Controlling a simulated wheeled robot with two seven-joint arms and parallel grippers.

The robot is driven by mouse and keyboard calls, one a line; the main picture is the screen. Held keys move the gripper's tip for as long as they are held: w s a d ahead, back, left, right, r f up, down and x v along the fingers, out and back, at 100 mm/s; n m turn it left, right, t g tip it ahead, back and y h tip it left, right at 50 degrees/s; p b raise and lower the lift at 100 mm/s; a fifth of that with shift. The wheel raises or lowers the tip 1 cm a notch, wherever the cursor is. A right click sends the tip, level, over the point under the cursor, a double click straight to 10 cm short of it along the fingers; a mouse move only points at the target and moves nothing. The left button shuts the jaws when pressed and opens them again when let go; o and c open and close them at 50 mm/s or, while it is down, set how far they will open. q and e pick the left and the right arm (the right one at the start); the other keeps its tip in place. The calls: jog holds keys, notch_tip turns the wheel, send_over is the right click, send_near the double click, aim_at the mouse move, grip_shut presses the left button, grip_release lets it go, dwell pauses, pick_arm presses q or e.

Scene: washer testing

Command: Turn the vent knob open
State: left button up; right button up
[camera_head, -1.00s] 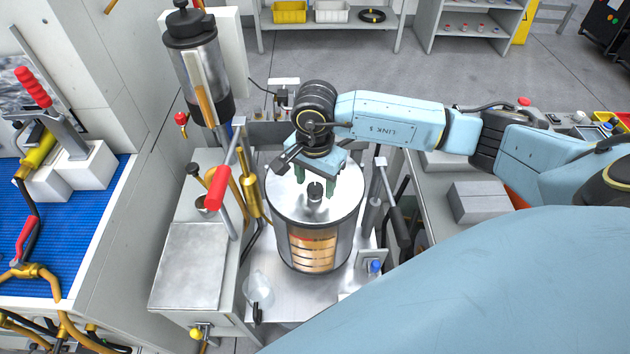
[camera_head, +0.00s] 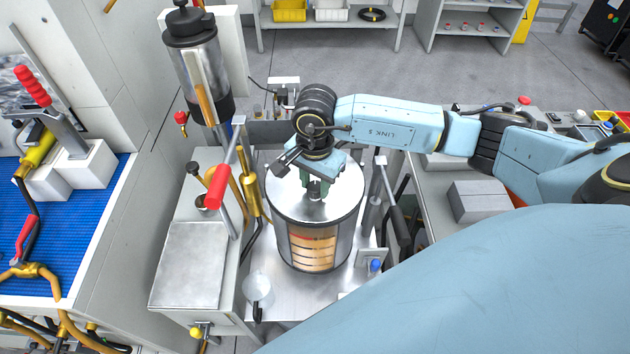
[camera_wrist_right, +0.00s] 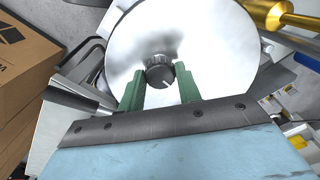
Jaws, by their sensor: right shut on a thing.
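The vent knob is a small dark ribbed knob (camera_head: 314,190) on the round silver lid (camera_head: 285,205) of a cylindrical vessel. It also shows in the right wrist view (camera_wrist_right: 160,73), with a pale mark on its top. My right gripper (camera_head: 315,186) reaches down over the lid from the upper right. In the wrist view its two green fingers (camera_wrist_right: 160,80) sit on either side of the knob, shut on it. My left gripper is not in view.
A red-handled lever (camera_head: 217,188) stands left of the vessel, and a black-handled clamp (camera_head: 398,222) stands right of it. A dark-topped canister (camera_head: 197,70) rises behind on the left. A grey box top (camera_head: 190,265) lies front left.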

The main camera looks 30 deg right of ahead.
jog(key=m+b, duration=0.1)
jog(key=m, duration=0.3)
jog(key=shift+b, duration=0.4)
jog(key=m+b, duration=0.1)
jog(key=m, duration=0.3)
jog(key=m+b, duration=0.1)
jog(key=m, duration=0.4)
jog(key=m+b, duration=0.1)
jog(key=m, duration=0.3)
jog(key=shift+r+m, duration=0.1)
jog(key=shift+m, duration=0.2)
jog(key=shift+w, duration=0.1)
jog(key=o, duration=1)
